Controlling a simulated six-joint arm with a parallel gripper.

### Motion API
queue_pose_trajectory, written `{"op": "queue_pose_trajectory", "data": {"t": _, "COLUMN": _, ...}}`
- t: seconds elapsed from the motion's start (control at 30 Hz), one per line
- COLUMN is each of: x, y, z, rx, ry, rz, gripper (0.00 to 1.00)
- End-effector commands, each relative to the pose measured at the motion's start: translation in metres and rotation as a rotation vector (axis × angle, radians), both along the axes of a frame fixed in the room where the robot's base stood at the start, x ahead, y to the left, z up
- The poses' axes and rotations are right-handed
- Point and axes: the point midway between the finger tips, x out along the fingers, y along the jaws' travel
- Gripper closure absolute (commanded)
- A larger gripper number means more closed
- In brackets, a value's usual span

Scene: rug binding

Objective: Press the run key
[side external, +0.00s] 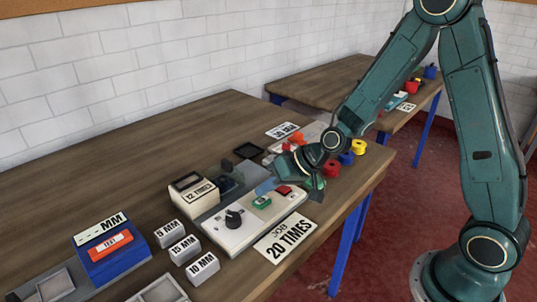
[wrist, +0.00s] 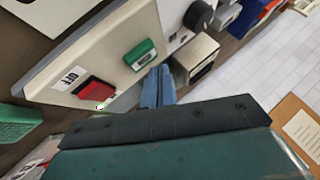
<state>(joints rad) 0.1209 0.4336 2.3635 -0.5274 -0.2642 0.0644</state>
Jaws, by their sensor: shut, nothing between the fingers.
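A pale control panel (side external: 250,222) on the table carries a green key (side external: 262,202), a red key (side external: 283,190) and a black knob (side external: 234,218). In the wrist view the green key (wrist: 139,54) has a small label too small to read, and the red key (wrist: 97,94) sits beside an OFF label (wrist: 72,75). My gripper (side external: 265,187) is shut and empty, its blue fingers close to the green key. In the wrist view the fingertips (wrist: 159,72) show just beside the green key; I cannot tell whether they touch the panel.
A counter box (side external: 193,194) reading 12 TIMES stands behind the panel. A JOB 20 TIMES card (side external: 287,240) lies in front. MM blocks (side external: 184,250) and a blue unit (side external: 112,255) stand to the left. Red, blue and yellow spools (side external: 346,157) sit at right.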

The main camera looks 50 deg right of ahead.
Motion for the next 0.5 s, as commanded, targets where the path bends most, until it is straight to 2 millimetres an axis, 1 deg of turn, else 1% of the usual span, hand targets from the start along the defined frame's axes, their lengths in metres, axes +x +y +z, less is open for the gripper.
{"op": "queue_pose_trajectory", "data": {"t": 0.17, "x": 0.001, "y": 0.0, "z": 0.008, "rx": 0.0, "ry": -0.003, "rz": 0.001, "gripper": 1.0}}
{"op": "queue_pose_trajectory", "data": {"t": 0.5, "x": 0.0, "y": 0.0, "z": 0.032, "rx": 0.0, "ry": -0.003, "rz": 0.001, "gripper": 1.0}}
